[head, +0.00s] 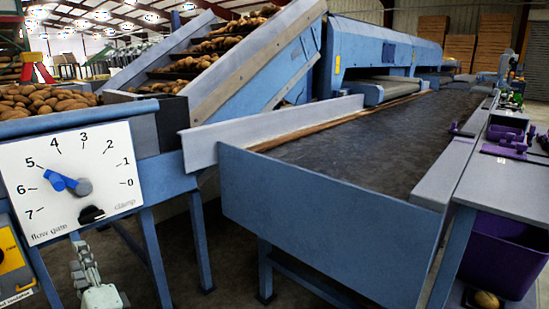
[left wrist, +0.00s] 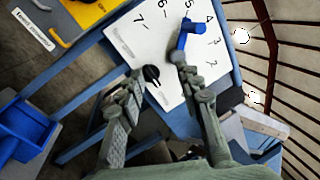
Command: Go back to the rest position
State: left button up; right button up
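My left gripper (head: 82,250) is low at the left in the head view, below the white flow gate panel (head: 110,165). In the left wrist view the left gripper (left wrist: 158,68) has its two fingers spread apart with nothing between them. The blue dial pointer (head: 62,181) points between 5 and 6, nearer 5; it also shows in the left wrist view (left wrist: 188,40), just beyond one fingertip. I cannot tell whether finger and panel touch. The black clamp knob (head: 91,213) shows between the fingers in the left wrist view (left wrist: 152,75). My right gripper is in neither view.
A long dark belt table (head: 370,130) with blue sides fills the middle. Potatoes (head: 40,98) lie at the left. A purple bin (head: 500,255) stands under the right bench. A yellow control box (head: 10,255) is at the left edge. Blue frame legs (head: 200,240) stand near my left gripper.

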pick_arm(q)
jog(key=s+a+f+n+g+h, duration=0.1)
jog(key=s+f+n+g+h, duration=0.4)
jog(key=f, duration=0.6)
jog(key=s+a+f+g+h, duration=0.1)
jog(key=s+f+g+h, duration=0.1)
jog(key=s+f, duration=0.75)
jog(key=s+a+f+n+g+h, duration=0.25)
jog(key=s+f+g, duration=0.2)
jog(key=f, duration=0.75)
jog(key=s+d+f+n+h, duration=0.1)
jog(key=d+f+h, duration=0.1)
jog(key=d, duration=0.7)
jog(key=s+d+f+n+h, duration=0.1)
jog(key=d+f+n+h, duration=0.1)
jog(key=d, duration=0.6)
jog(key=shift+d+f, duration=0.35)
jog(key=shift+f, duration=0.05)
jog(key=shift+s+n, duration=0.15)
jog(key=shift+n, duration=0.1)
